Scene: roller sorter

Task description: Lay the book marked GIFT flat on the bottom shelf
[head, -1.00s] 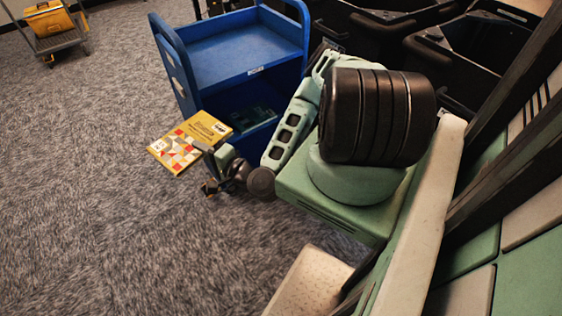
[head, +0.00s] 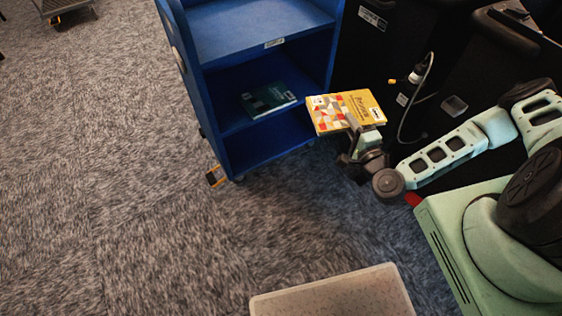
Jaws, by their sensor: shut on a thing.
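A yellow book (head: 358,103) with a red, white and grey patterned cover part is held by my gripper (head: 356,130). The gripper is shut on the book's near edge, and the book lies about flat in the air. Its marking is too small to read. The blue shelf cart (head: 190,75) stands left of the book with its open side toward me.
Black bins (head: 455,70) with a hanging cable stand right of the cart, close behind the held book. A pale speckled panel (head: 335,292) is at the bottom of the view. The grey carpet (head: 100,180) on the left is clear. A small cart (head: 62,8) is at the far left.

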